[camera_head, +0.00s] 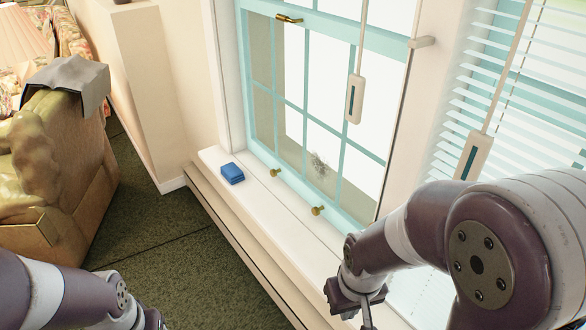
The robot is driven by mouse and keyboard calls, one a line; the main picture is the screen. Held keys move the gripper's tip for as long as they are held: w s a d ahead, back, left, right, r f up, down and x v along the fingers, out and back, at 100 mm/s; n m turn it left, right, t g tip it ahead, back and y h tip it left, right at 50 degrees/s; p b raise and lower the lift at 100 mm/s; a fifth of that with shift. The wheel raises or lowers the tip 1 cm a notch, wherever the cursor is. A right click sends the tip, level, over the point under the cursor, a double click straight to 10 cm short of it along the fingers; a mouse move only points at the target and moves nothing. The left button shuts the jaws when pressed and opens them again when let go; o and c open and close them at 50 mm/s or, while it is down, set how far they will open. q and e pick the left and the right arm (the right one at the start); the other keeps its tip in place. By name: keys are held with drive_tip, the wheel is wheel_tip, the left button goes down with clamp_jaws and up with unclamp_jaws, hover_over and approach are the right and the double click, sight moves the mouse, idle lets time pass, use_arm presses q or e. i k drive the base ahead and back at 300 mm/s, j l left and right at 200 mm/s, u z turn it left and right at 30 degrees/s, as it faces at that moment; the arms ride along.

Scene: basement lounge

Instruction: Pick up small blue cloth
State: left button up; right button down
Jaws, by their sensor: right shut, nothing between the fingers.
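The small blue cloth (232,173) lies folded on the white window sill (262,208), near the sill's far left end. My right gripper (369,318) is at the bottom of the head view, over the near part of the sill. It is shut and empty, well apart from the cloth. My left arm shows at the bottom left, over the carpet, and its gripper is out of the frame.
A teal-framed window (305,100) with brass knobs and hanging blind pulls (355,98) rises behind the sill. White blinds (520,110) hang at the right. An armchair (60,160) with a grey cloth on it stands at the left. Green carpet (150,235) lies open between.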

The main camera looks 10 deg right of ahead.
sight(233, 175)
drive_tip(key=z, duration=0.5)
drive_tip(key=i+j+z, duration=0.3)
drive_tip(key=j+z, duration=0.25)
drive_tip(key=i+j+z, duration=0.3)
drive_tip(key=j, duration=0.15)
drive_tip(key=j+z, duration=0.3)
drive_tip(key=i+j, duration=0.55)
drive_tip(key=j, duration=0.15)
